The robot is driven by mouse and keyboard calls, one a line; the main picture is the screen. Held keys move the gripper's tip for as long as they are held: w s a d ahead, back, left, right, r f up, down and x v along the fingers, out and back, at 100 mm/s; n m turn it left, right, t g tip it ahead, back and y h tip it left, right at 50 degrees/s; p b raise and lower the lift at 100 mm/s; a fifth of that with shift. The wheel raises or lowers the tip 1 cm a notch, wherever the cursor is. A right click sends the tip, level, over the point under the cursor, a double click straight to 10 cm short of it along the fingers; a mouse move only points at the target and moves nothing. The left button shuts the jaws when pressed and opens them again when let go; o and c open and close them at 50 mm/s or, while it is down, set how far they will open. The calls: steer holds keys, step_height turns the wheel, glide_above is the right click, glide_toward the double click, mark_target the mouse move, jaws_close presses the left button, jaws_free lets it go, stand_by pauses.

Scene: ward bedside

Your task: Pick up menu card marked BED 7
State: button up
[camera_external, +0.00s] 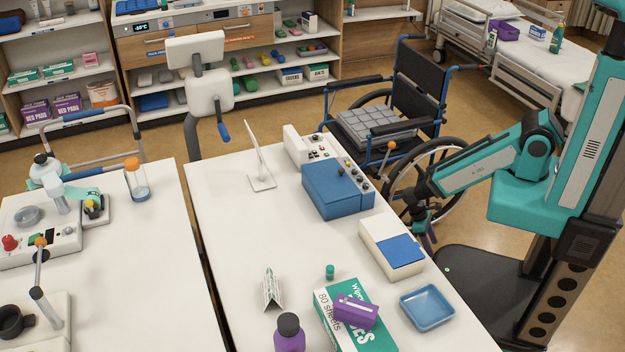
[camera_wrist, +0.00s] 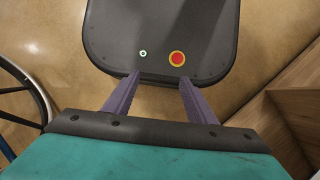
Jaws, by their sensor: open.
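A small folded tent card (camera_external: 272,289) stands on the white table at the front, left of the green and white wipes box. It may be the menu card; its print is too small to read, so I cannot tell whether it says BED 7. My gripper (camera_external: 429,236) hangs beyond the table's right edge, beside the wheelchair wheel, well apart from the card. In the wrist view its two purple fingers (camera_wrist: 160,80) are spread with nothing between them, above my dark base. The card is not in the wrist view.
Near the card are a purple-bodied bottle (camera_external: 289,335), a small green-capped vial (camera_external: 329,271), the wipes box (camera_external: 350,325) with a purple box (camera_external: 355,311) on it, and a blue tray (camera_external: 427,307). The wheelchair (camera_external: 395,110) stands behind the table. The table's left middle is clear.

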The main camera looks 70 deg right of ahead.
steer(key=o, duration=1.2)
steer(key=shift+c, duration=0.2)
